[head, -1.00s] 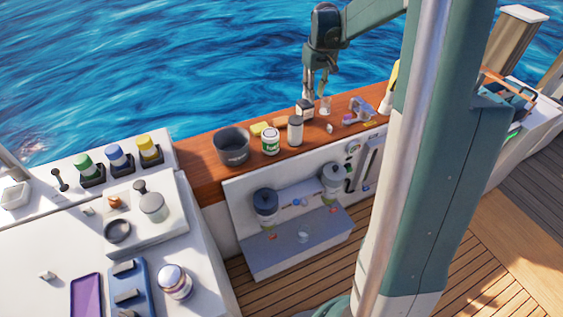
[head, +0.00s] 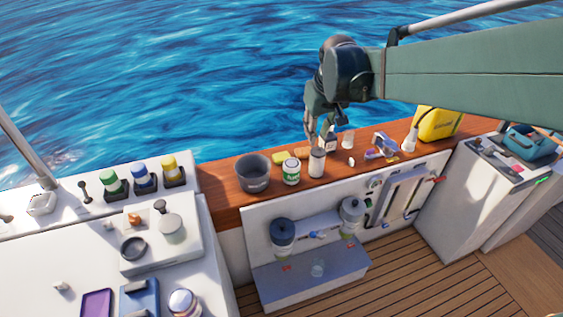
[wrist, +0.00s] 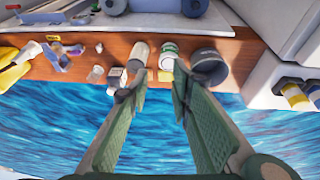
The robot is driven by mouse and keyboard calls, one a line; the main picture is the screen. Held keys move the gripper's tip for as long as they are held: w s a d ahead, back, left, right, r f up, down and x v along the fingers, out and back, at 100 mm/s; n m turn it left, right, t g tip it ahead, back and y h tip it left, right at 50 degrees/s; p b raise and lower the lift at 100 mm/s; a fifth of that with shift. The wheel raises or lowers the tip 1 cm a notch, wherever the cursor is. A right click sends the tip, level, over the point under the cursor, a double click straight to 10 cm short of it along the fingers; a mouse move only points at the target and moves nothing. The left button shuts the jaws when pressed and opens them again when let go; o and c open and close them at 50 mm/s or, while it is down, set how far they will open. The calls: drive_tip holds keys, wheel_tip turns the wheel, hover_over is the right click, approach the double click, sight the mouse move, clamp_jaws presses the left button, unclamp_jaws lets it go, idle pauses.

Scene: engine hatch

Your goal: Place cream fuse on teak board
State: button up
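The teak board (head: 222,200) is the long brown wooden ledge along the hull side; it also shows in the wrist view (wrist: 248,45). A small cream piece (head: 351,162), which looks like the cream fuse, lies on the board right of the white cylinder; it is also small in the wrist view (wrist: 99,48). I cannot be sure of its identity at this size. My gripper (head: 321,140) hangs over the board's sea-side edge, behind the white cylinder. In the wrist view its fingers (wrist: 158,82) are spread with nothing between them.
A dark pot (head: 255,175), a green-labelled jar (head: 291,172) and a white cylinder (head: 317,162) stand on the board. A clear cup (head: 347,139), a purple-grey tool (head: 381,146) and a yellow bag (head: 437,122) are further right. Open water lies behind.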

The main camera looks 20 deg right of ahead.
drive_tip(key=s+a+f+t, duration=0.1)
drive_tip(key=s+a, duration=0.5)
drive_tip(key=s, duration=0.4)
drive_tip(key=s+a+f+t, duration=0.1)
drive_tip(key=s+a+t, duration=0.1)
drive_tip(key=s+a, duration=0.5)
drive_tip(key=s, duration=0.3)
drive_tip(key=shift+a+f+y, duration=0.15)
drive_tip(key=shift+a+y, duration=0.15)
drive_tip(key=shift+y, duration=0.1)
drive_tip(key=shift+s, duration=0.1)
idle(0.3)
